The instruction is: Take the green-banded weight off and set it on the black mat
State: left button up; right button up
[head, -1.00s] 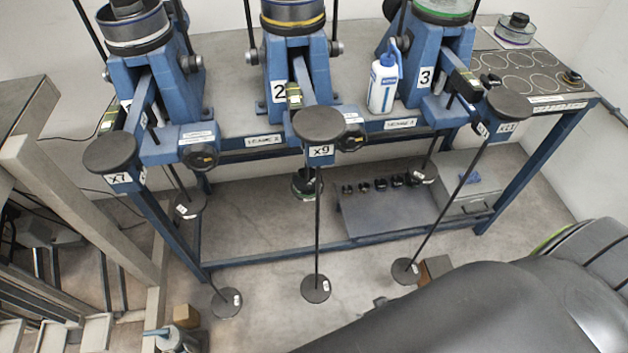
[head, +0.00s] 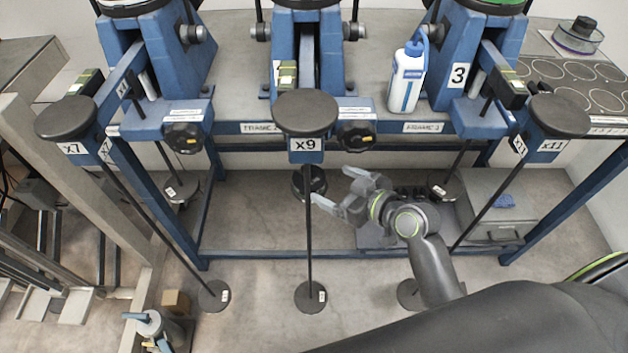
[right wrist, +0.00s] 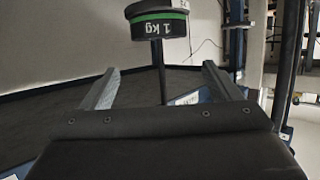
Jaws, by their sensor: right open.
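The green-banded weight (right wrist: 157,20), a dark disc marked 1 kg, is upside down in the right wrist view with a rod next to it. In the head view the dark weight (head: 309,182) hangs below the middle frame, behind the x9 lever's rod; its band is hard to make out there. My right gripper (head: 336,187) is open and empty, just right of this weight, fingers pointing left towards it. In the right wrist view the weight shows beyond the open fingers (right wrist: 160,82), not between them. A dark mat with ring outlines (head: 597,83) lies on the bench at the right. My left gripper is out of view.
Three blue lever frames stand on the bench, with round pads (head: 305,112) at the front and long rods reaching down to discs (head: 311,297). A blue-capped white bottle (head: 407,80) stands by frame 3. A grey case (head: 490,215) is below right.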

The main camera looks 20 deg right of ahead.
aim_at(318, 184)
jog(key=w+a+f+b, duration=0.2)
jog(key=w+f+b, duration=0.1)
jog(key=w+a+f+b, duration=0.1)
jog(key=w+f, duration=0.1)
jog(key=shift+w+a+f+b, duration=0.1)
jog(key=shift+w+b, duration=0.15)
jog(key=shift+b, duration=0.1)
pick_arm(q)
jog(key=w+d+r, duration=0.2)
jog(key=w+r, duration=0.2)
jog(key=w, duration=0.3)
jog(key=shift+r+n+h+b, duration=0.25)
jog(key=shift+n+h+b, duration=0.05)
pick_arm(e)
jog(key=shift+x, duration=1.1)
jog(key=shift+c, duration=0.3)
jog(key=c, duration=1.2)
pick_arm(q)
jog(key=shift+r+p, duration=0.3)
pick_arm(e)
jog(key=shift+r, duration=0.25)
